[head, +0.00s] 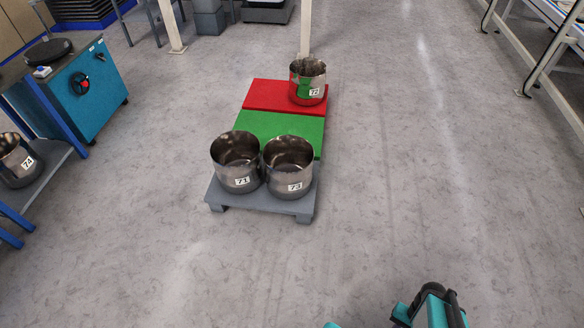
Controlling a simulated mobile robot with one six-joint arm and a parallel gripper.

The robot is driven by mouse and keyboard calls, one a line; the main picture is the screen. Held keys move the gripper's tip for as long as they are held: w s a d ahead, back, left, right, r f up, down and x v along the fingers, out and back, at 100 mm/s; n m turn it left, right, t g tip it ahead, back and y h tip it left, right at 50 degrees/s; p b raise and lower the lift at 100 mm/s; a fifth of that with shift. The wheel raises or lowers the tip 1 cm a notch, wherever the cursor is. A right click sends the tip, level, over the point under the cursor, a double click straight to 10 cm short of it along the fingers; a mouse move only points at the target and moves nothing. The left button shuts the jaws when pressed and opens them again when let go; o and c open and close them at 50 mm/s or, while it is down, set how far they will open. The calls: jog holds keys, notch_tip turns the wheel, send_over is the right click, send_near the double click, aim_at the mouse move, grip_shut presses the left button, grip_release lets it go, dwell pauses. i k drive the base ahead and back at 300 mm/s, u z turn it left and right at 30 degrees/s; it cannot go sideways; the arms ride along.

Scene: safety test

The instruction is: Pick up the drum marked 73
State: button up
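The drum marked 73 (288,170) is an open-topped, shiny metal drum. It stands upright at the front right of a low grey platform (232,201), with its white label facing me. A similar drum marked 71 (236,163) stands close on its left, and I cannot tell whether the two touch. A drum that seems marked 72 (318,84) stands farther back on a red panel. Part of my teal and black arm shows at the lower right, well apart from the drums. My gripper's fingers do not show.
Behind the grey platform lie a green panel (270,128) and a red panel (262,95). A drum marked 74 (14,166) sits on a blue-framed shelf at the left, near a teal cabinet (90,95). Tables stand at the upper right. The floor in front is clear.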

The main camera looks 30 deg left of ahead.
aim_at(288, 159)
jog(key=z, duration=0.05)
jog(key=i, duration=0.25)
jog(key=z, duration=1.35)
jog(key=k, duration=0.15)
jog(key=u, duration=4)
jog(key=i, duration=0.95)
jog(key=u, duration=0.05)
